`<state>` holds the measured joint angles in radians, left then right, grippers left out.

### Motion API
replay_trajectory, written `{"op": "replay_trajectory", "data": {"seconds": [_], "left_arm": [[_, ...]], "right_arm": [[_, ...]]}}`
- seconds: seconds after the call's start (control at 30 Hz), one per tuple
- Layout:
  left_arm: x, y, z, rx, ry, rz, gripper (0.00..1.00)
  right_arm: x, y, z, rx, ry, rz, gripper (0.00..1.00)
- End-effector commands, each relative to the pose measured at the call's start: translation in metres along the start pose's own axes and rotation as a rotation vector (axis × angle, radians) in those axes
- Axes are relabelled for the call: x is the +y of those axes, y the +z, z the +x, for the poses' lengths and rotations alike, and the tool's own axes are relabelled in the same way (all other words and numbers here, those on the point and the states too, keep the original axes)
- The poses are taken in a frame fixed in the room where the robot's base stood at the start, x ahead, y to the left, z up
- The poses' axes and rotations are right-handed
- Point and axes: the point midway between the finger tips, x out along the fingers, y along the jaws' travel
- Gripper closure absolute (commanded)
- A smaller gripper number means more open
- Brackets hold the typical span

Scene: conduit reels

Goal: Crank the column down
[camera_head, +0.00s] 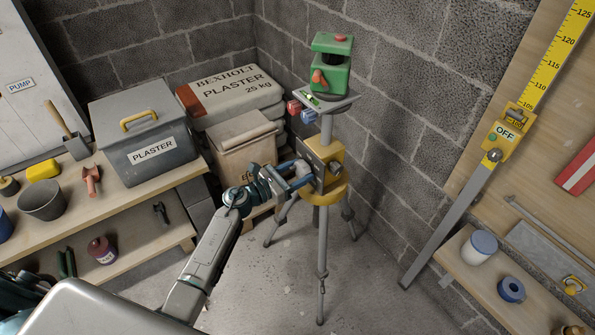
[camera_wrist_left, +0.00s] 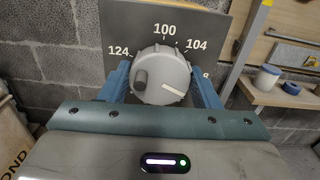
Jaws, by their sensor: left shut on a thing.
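A tripod stands in the room's corner, its grey column (camera_head: 326,135) rising through a yellow collar (camera_head: 330,185). A green instrument (camera_head: 330,75) sits on a plate at the column's top. A grey crank knob (camera_wrist_left: 160,75) with a dark peg and a pale pointer line fills the middle of the left wrist view. It is in front of a dark dial plate (camera_wrist_left: 210,30) marked 124, 100 and 104; another marking is partly hidden. My left gripper (camera_head: 290,177) is shut on the knob, one finger on each side. My right gripper is not seen.
A yellow ruler (camera_head: 551,55) and a grey bar with a yellow "OFF" block (camera_head: 504,133) lean on the right. A bench with a grey plaster box (camera_head: 140,130) is at left.

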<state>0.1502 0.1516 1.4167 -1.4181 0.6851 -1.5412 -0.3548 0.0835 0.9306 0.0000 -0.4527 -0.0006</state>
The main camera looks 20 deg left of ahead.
Motion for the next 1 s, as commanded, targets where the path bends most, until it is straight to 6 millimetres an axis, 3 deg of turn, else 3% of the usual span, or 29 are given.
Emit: {"op": "replay_trajectory", "data": {"seconds": [0.43, 1.0], "left_arm": [[0.001, 0.002, 0.000, 0.001, -0.001, -0.398, 0.66], [0.003, 0.001, 0.000, 0.001, 0.000, -0.941, 0.66]], "right_arm": [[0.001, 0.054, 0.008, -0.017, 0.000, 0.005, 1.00], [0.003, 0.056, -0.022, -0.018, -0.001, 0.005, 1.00]]}}
